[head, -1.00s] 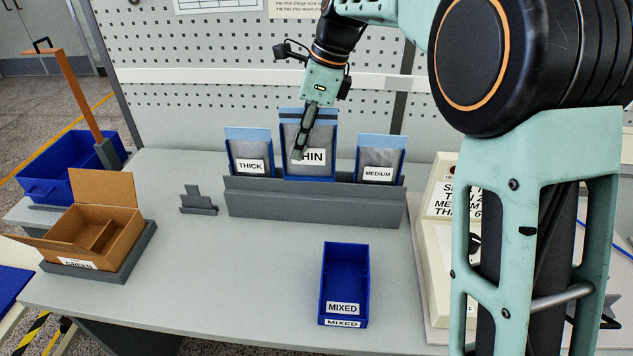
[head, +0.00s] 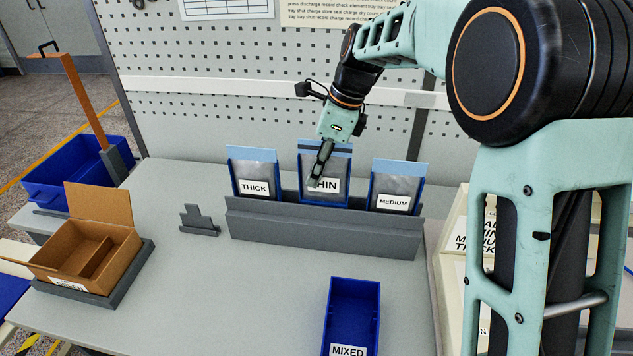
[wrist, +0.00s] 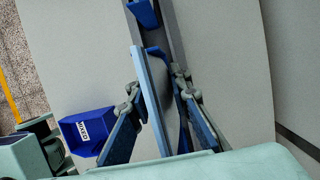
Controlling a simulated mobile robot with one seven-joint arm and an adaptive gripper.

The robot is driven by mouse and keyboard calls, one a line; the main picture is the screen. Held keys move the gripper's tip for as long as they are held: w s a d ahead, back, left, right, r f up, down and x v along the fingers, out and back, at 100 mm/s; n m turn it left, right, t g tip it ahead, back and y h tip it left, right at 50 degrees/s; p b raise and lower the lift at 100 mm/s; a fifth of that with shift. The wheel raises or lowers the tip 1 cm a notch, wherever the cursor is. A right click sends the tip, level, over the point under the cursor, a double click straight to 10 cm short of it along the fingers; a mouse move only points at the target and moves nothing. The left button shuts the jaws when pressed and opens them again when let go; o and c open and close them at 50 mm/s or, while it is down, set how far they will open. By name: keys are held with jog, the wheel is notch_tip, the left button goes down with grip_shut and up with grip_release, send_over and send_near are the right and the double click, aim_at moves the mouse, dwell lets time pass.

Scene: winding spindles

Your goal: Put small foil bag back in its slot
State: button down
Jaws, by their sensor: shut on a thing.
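A silvery foil bag (head: 333,166) with a light-blue top strip, blue side edges and a label reading "HIN", its first letter covered, is at the middle of the grey rack (head: 320,230). It stands somewhat higher than the bags beside it. My gripper (head: 316,180) is shut on it from above, one finger covering part of its front. In the wrist view the bag (wrist: 152,105) shows nearly edge-on between my fingers (wrist: 156,84). Its lower end is hidden behind the rack's front, so I cannot tell how deep it sits.
Foil bags marked THICK (head: 253,171) and MEDIUM (head: 398,182) stand left and right of it. A small grey stepped stand (head: 199,221), an open cardboard box (head: 112,243) and a blue MIXED bin (head: 352,303) are on the table. A pegboard (head: 220,120) rises behind.

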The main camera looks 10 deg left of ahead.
jog(key=shift+f, duration=1.4)
jog(key=shift+f, duration=0.1)
jog(key=c, duration=1.8)
grip_release()
jog(key=shift+o, duration=0.2)
